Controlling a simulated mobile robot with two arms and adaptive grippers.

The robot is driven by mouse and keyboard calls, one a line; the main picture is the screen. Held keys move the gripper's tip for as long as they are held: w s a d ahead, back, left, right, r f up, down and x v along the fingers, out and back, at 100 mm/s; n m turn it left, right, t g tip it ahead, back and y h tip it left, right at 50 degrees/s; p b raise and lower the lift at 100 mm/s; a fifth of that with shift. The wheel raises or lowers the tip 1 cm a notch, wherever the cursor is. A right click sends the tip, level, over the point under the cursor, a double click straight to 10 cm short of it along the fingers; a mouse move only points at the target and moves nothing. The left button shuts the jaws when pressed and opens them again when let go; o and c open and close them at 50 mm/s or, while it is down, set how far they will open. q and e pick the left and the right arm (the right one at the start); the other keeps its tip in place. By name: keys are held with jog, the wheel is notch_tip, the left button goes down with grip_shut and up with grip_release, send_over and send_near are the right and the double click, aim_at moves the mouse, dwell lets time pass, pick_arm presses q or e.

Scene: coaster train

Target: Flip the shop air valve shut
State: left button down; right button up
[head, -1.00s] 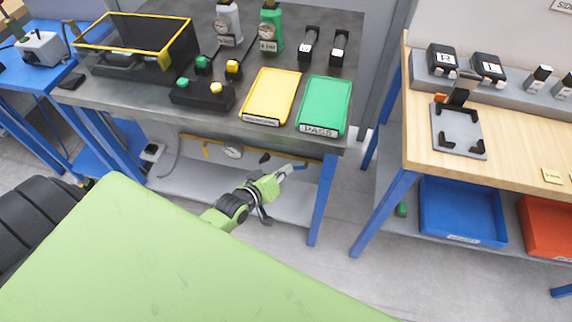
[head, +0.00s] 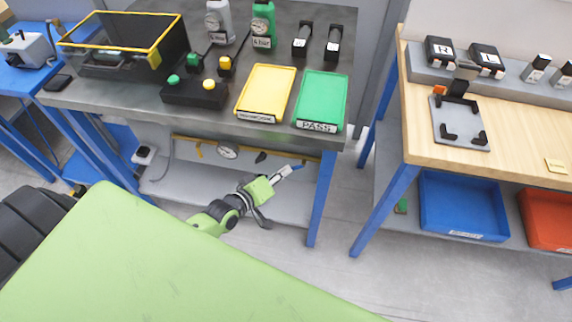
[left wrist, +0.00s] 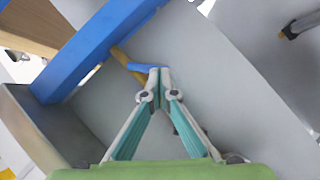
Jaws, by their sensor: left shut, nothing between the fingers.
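A yellow air pipe (head: 192,149) with a round gauge (head: 227,151) runs under the front of the grey workbench. A small dark part (head: 261,157) sits on it, right of the gauge. My left gripper (head: 287,170) is under the bench near the pipe's right end, close to the blue leg. In the left wrist view, its fingertips (left wrist: 160,70) are together and empty. A short blue lever-like piece (left wrist: 143,67) lies at the fingertips, beside the yellow pipe (left wrist: 124,61); whether they touch cannot be told. My right gripper is out of view.
The grey workbench (head: 150,106) overhangs the gripper, with a yellow tray (head: 266,90) and a green tray (head: 321,100) on top. The blue leg (head: 321,200) stands just right of the gripper. A grey lower shelf (head: 180,193) lies below.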

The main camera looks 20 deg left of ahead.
pick_arm(q)
jog(key=shift+d+f+b, duration=0.1)
jog(key=shift+f+b, duration=0.15)
jog(key=shift+b, duration=0.2)
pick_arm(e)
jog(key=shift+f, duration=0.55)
pick_arm(q)
jog(key=shift+d+f+b, duration=0.15)
jog(key=shift+f+b, duration=0.25)
jog(key=shift+b, duration=0.05)
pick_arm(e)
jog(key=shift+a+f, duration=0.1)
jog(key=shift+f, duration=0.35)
pick_arm(q)
jog(key=shift+w+d+f, duration=0.1)
jog(key=shift+d+f, duration=0.2)
jog(key=shift+f, duration=0.15)
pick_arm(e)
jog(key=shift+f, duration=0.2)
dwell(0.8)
pick_arm(q)
jog(key=shift+w+d+f, duration=0.2)
jog(key=shift+d+f, duration=0.3)
jog(key=shift+d, duration=0.15)
dwell(1.7)
jog(key=shift+a, duration=0.1)
dwell(0.4)
